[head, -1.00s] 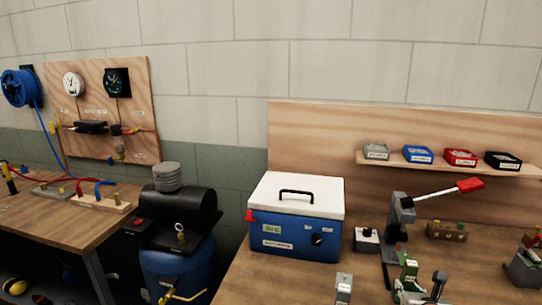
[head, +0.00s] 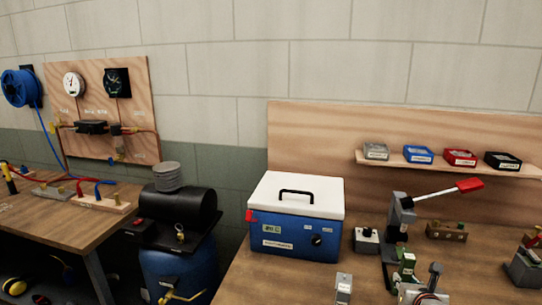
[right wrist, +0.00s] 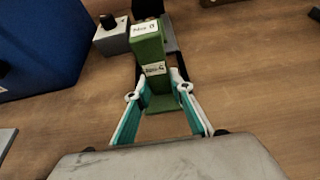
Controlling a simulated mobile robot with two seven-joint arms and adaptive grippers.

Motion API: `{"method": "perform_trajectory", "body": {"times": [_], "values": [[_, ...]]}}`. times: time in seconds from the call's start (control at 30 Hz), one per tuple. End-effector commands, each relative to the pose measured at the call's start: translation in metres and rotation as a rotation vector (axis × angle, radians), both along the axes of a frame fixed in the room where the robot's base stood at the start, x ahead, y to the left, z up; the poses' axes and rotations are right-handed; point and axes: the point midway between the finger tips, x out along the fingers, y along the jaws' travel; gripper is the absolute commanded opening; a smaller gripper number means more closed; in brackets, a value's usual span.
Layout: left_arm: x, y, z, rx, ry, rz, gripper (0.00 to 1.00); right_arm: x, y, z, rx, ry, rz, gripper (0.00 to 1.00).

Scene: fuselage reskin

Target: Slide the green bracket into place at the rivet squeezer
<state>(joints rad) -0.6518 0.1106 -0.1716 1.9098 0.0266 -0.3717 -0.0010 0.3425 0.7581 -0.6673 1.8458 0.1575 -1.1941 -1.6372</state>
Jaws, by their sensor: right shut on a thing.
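The green bracket (head: 405,268) stands on the bench at the foot of the rivet squeezer (head: 398,222), a grey press with a red-handled lever. In the right wrist view the green bracket (right wrist: 150,58) is upright with white labels, and its far end is close to the dark base of the squeezer (right wrist: 170,35). Whether they touch is hard to tell. My right gripper (head: 420,290) is shut on the bracket; its teal and white fingers (right wrist: 160,88) lie on both sides of the near end. My left gripper is out of view.
A small grey box with a black knob (head: 366,238) stands just left of the squeezer. A blue cooler (head: 292,238) is farther left. A wooden block (head: 446,231) lies behind on the right. A grey block (head: 343,285) is near the front. Bench between is clear.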

Motion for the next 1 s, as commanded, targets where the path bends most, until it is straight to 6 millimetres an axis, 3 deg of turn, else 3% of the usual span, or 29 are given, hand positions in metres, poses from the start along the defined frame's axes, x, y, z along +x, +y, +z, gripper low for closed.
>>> {"method": "perform_trajectory", "body": {"times": [1.0], "values": [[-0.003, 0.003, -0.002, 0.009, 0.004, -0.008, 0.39, 0.036, -0.008, 0.001, 0.001, -0.001, 0.0, 0.0]]}}
